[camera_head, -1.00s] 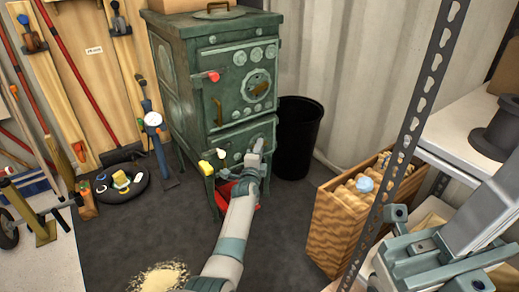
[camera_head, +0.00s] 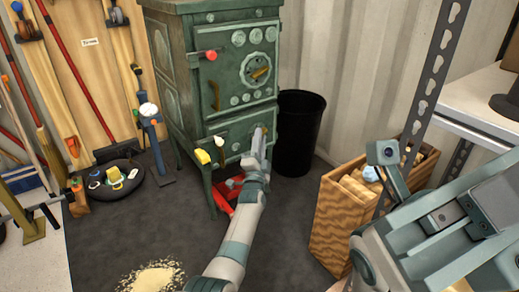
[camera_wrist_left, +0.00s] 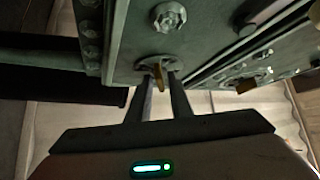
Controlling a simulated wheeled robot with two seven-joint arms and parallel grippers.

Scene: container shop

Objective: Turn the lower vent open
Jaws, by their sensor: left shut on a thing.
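The green stove (camera_head: 180,75) stands at the back wall. The lower vent (camera_wrist_left: 148,63) is a round plate on its lower front; the wrist view shows its small brass tab (camera_wrist_left: 158,76) between my left fingertips. In the head view my left gripper (camera_head: 258,138) reaches the lower door's right side and hides most of this vent. My left gripper is shut on the tab. The upper vent (camera_head: 258,70), with a brass tab, is on the upper door. Part of my right arm and gripper shows at lower right; its jaw state is unclear.
A black bin (camera_head: 301,133) stands right of the stove. A wooden crate (camera_head: 333,222) is at right, near a metal shelf post (camera_head: 424,95). A red object (camera_head: 222,197) lies under the stove. Sawdust (camera_head: 155,277) lies on the open floor.

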